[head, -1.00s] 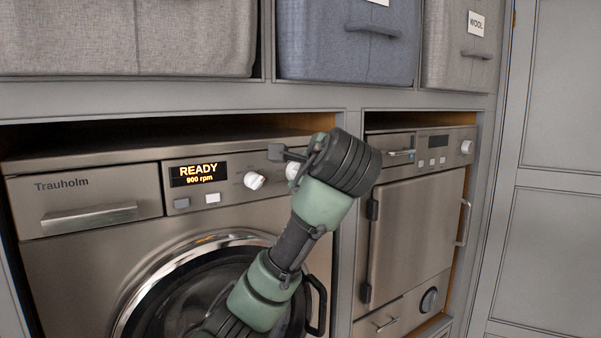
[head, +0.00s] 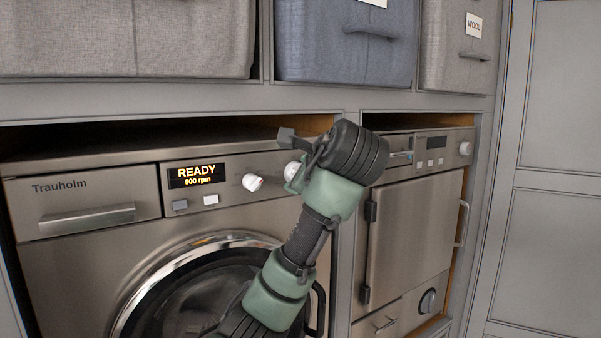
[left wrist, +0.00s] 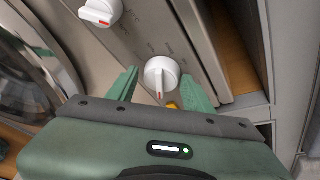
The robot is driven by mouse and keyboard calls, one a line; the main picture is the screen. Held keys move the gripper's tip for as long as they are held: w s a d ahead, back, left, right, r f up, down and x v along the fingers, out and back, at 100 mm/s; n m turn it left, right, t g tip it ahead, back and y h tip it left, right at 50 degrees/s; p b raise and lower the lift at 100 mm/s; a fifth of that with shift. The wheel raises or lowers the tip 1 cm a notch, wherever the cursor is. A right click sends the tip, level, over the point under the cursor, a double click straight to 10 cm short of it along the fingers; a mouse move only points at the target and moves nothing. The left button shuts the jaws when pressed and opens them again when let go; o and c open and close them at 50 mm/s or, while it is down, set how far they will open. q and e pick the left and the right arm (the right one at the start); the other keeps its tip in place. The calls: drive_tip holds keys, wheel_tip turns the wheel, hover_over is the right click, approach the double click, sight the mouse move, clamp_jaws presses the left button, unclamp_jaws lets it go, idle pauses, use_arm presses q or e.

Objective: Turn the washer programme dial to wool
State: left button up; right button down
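The washer (head: 60,280) has a steel front, a display (head: 197,175) reading "READY 900 rpm" and two white dials. The left dial (head: 252,182) shows clearly in the head view. The right dial (head: 292,171) is partly covered by my left wrist. In the left wrist view, my left gripper (left wrist: 160,75) is open, with one green finger on each side of the right dial (left wrist: 161,72) and gaps on both sides. A red mark on this dial points to the picture's bottom. The left dial also shows there (left wrist: 100,12). My right gripper is not in view.
A second steel appliance (head: 415,225) stands to the right, beyond a grey divider. Fabric bins, one grey (head: 125,40) and one blue (head: 345,45), sit on the shelf above. A bin at the right carries a "WOOL" label (head: 473,26). A small orange part (left wrist: 172,105) lies near the right dial.

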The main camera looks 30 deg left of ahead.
use_arm(q)
drive_tip(key=shift+o, duration=0.6)
drive_tip(key=shift+d+r, duration=0.1)
drive_tip(key=b+v, duration=0.3)
drive_tip(key=v, duration=0.4)
drive_tip(key=shift+s+d, duration=0.15)
drive_tip(key=shift+d, duration=0.1)
